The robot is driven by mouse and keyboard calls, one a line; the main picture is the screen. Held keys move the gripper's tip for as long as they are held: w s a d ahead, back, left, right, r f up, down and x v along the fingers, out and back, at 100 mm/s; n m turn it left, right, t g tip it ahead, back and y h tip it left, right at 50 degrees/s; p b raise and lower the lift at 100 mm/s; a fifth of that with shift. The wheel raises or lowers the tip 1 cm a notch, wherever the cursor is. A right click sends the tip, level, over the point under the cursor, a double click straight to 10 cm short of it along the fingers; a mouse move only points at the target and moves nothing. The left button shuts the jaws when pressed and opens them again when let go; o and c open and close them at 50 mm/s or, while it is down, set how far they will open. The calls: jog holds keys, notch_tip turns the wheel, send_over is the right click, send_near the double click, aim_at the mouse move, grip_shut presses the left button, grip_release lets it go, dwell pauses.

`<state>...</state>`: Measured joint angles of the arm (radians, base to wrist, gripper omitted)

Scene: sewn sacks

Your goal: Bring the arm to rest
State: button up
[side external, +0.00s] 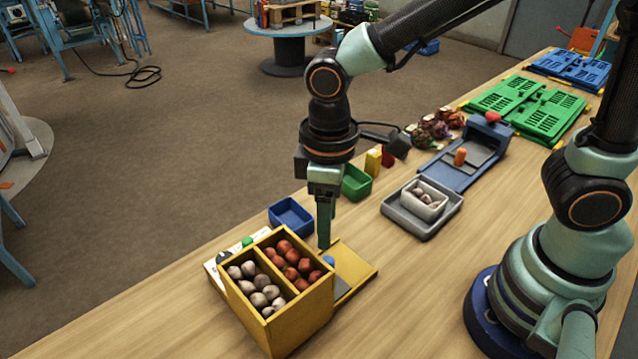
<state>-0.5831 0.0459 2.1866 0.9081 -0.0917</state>
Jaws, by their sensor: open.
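My gripper (325,246) points straight down just behind the right rear of a yellow two-compartment box (300,325). It is open, with no sack seen between its fingers, which are viewed nearly edge-on. The box's left compartment holds several pale sacks (262,299). Its right compartment holds several red-brown sacks (291,255). A flat yellow-edged board (358,269) adjoins the box on the right, with a small blue round thing (328,261) near the fingertips. I cannot tell whether the fingertips touch the board.
A blue bin (291,216) and a green bin (356,183) stand near my gripper. A grey tray (423,226) holds a white container of pale sacks. Farther back are a blue device (457,175), green crates (545,115) and blue crates (572,69). The wooden table (410,290) is clear at the front.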

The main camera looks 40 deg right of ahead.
jog(key=shift+r, duration=0.95)
jog(key=d+r+m+t, duration=0.2)
jog(key=d+r+m, duration=0.2)
jog(key=d, duration=0.5)
jog(key=w+d+r+m+t, duration=0.1)
jog(key=d+r+m+t, duration=0.2)
jog(key=d, duration=0.6)
notch_tip(320, 180, up, 2)
jog(key=shift+r+m+t, duration=0.1)
jog(key=shift+m+t, duration=0.2)
jog(key=shift+m, duration=0.1)
